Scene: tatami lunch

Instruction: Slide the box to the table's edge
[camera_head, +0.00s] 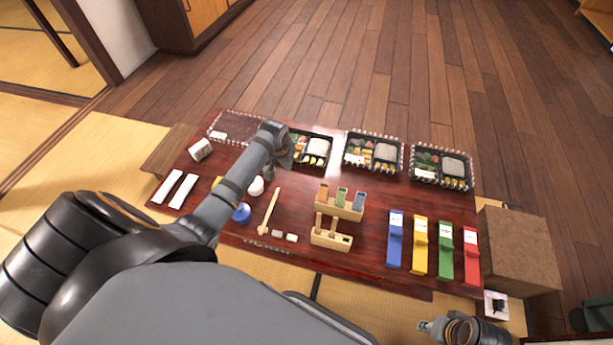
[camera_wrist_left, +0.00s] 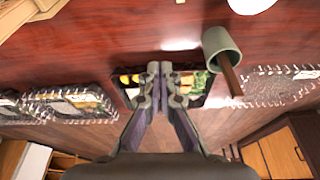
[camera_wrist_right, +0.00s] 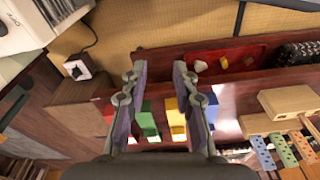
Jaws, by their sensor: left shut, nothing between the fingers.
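Three black lunch boxes with food stand along the table's far side: one behind my left gripper (camera_head: 310,148), a middle one (camera_head: 373,152) and a right one (camera_head: 441,168). My left gripper (camera_head: 285,150) is shut and empty at the left part of the first box. In the left wrist view its closed fingertips (camera_wrist_left: 167,70) lie over that box (camera_wrist_left: 205,85), hiding its middle; I cannot tell whether they touch it. My right gripper (camera_head: 430,326) is off the table's near right side. In the right wrist view it is open and empty (camera_wrist_right: 158,75).
A green cup (camera_wrist_left: 222,52) holding a brown stick is close beside my left fingers. A clear tray (camera_head: 228,127) lies at the far left. Wooden holders (camera_head: 340,203), coloured stands (camera_head: 419,245) and a brown block (camera_head: 518,250) fill the near right.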

